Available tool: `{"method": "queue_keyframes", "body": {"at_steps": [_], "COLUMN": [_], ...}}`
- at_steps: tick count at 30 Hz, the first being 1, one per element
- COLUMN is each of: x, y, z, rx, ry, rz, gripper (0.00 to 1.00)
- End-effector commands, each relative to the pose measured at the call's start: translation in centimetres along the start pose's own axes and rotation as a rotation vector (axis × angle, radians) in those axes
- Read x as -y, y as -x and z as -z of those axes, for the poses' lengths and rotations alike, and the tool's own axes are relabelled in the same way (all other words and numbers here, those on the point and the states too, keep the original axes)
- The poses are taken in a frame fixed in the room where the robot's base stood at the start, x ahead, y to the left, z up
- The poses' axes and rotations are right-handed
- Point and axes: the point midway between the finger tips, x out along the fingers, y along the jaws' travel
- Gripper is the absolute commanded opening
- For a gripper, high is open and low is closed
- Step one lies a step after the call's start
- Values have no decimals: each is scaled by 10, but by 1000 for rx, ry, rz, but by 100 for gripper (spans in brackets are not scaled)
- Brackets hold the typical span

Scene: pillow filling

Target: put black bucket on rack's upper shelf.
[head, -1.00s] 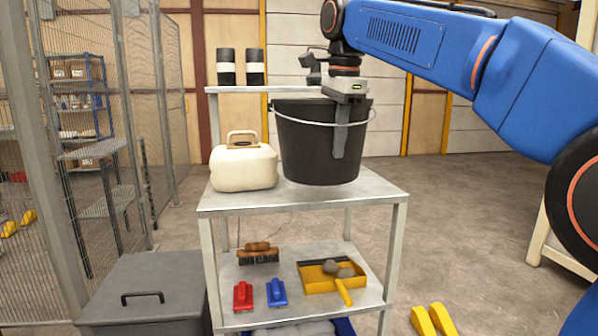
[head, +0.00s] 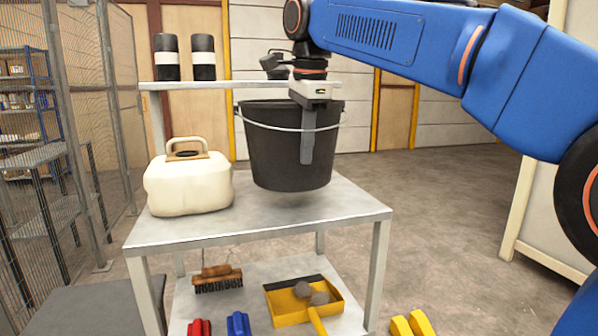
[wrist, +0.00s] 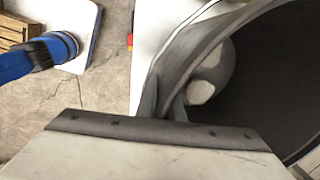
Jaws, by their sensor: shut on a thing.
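The black bucket (head: 275,150) with a wire handle is upright above the middle shelf (head: 300,222) of the grey metal rack. A shadow lies beneath it, and it appears slightly clear of that surface. My gripper (head: 308,155) is shut on the bucket's near right wall, one finger reaching down the outside. The rack's narrow top shelf (head: 235,84) runs behind, partly hidden by the bucket and my arm. In the wrist view the bucket's rim and dark inside (wrist: 265,75) fill the right side, with a pale round thing (wrist: 208,72) in it.
A cream jug (head: 188,185) stands left of the bucket. Two black-and-white cylinders (head: 204,58) stand on the top shelf's left part. A brush (head: 217,278) and yellow dustpan (head: 302,302) lie on the lower shelf. A mesh fence (head: 70,110) is at left; open floor lies right.

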Motion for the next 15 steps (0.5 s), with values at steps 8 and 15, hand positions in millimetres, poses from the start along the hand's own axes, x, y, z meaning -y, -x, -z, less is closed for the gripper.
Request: {"method": "queue_keyframes", "body": {"at_steps": [8,15], "x": [-4,-7], "y": [-23,-45], "z": [0,0], "rx": [0,0], "ry": [0,0], "rz": [1,2], "gripper": [0,0]}}
